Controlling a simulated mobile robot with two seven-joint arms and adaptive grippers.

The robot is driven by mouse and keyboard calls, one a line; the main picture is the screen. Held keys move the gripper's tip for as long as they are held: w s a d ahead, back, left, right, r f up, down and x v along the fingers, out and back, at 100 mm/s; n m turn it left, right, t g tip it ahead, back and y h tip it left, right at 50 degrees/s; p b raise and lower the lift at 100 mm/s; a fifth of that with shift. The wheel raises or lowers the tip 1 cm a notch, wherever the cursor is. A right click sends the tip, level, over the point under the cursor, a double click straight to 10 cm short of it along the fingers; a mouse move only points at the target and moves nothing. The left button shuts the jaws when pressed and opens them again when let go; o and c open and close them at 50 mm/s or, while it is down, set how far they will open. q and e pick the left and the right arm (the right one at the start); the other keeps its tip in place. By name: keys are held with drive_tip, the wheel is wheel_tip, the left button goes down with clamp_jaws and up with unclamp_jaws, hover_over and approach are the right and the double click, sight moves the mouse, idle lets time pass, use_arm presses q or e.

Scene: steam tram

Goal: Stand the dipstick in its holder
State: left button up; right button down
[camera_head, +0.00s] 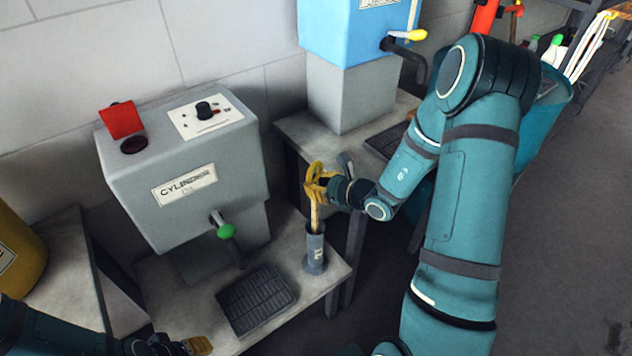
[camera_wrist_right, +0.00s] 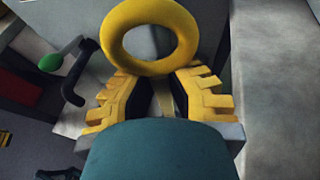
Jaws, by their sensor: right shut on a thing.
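The yellow dipstick (camera_head: 314,216) is upright, with a ring at its top; the ring (camera_wrist_right: 114,36) fills the upper middle of the right wrist view. My right gripper (camera_head: 319,187) is shut on the shaft just below the ring. In the right wrist view its yellow fingers (camera_wrist_right: 163,97) flank the shaft. The holder (camera_head: 315,252), a grey tube on a round foot, stands on the bench directly below. The dipstick's lower end meets the holder's mouth and is hidden; how deep it sits I cannot tell. My left gripper (camera_head: 198,346) is at the bottom edge, its opening unclear.
The grey cylinder oil dispenser (camera_head: 185,160) with a green-knobbed tap (camera_head: 226,231) stands left of the holder. A dark drip grate (camera_head: 256,300) lies in front of it. A blue dispenser (camera_head: 350,30) stands behind. The bench's right edge is close to the holder.

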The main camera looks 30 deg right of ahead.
drive_tip(key=shift+f, duration=1.6)
drive_tip(key=c, duration=1)
unclamp_jaws()
drive_tip(key=shift+s+r, duration=0.1)
drive_tip(key=shift+s, duration=0.05)
drive_tip(key=shift+r+p+v, duration=0.25)
drive_tip(key=shift+p+v, duration=0.3)
drive_tip(key=shift+v, duration=0.7)
drive_tip(key=shift+r+p+v, duration=0.25)
drive_tip(key=shift+p+v, duration=0.25)
drive_tip(key=shift+v, duration=0.8)
drive_tip(key=shift+w, duration=0.2)
